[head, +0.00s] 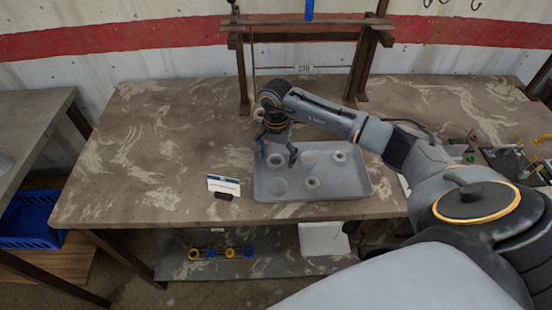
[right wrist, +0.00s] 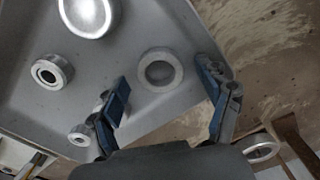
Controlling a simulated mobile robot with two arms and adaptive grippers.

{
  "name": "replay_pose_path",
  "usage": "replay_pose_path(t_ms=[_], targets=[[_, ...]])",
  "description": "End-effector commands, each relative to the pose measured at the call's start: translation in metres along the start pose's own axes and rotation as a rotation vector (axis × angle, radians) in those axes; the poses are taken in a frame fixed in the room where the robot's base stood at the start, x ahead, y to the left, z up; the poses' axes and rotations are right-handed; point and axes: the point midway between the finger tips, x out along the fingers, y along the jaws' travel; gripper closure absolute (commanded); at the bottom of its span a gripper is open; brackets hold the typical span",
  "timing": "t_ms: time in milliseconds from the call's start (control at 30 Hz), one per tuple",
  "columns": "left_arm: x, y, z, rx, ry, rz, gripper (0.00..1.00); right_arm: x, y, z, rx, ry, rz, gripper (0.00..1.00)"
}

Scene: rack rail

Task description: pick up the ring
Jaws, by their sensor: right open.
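Several round grey pieces, ring-like or dish-like, lie in a shallow grey tray (head: 345,190). A light ring with a wide centre (right wrist: 160,70) lies in the tray between my right fingers in the right wrist view; it also shows below the gripper in the head view (head: 276,161). My right gripper (head: 275,157) points down over the tray's back left corner. Its blue-padded fingers (right wrist: 165,90) are open and apart from this ring, one on each side. Nothing is held. My left gripper is out of view.
A thicker dark-holed ring (head: 339,157) and a smaller one (head: 312,183) lie in the tray. Another ring (right wrist: 262,150) lies outside it by the rack post. A wooden rack (head: 363,65) stands behind.

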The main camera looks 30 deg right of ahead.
Motion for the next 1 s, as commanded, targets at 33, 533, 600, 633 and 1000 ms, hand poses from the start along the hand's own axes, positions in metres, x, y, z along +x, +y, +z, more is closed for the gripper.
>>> replay_pose_path(t_ms=[33, 533, 600, 633, 1000], targets=[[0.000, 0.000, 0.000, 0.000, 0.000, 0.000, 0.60, 0.001, 0.000, 0.000, 0.000, 0.000, -0.001, 0.23], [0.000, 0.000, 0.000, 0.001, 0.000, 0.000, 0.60, 0.000, 0.000, 0.000, 0.000, 0.001, -0.001, 0.82], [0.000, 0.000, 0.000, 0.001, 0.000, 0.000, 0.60, 0.000, 0.000, 0.000, 0.000, 0.001, -0.001, 0.82], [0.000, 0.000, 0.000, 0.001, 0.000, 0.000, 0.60, 0.000, 0.000, 0.000, 0.000, 0.001, -0.001, 0.82], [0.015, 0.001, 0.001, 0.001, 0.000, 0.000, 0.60, -0.016, -0.001, -0.002, -0.001, 0.006, -0.005, 0.82]])
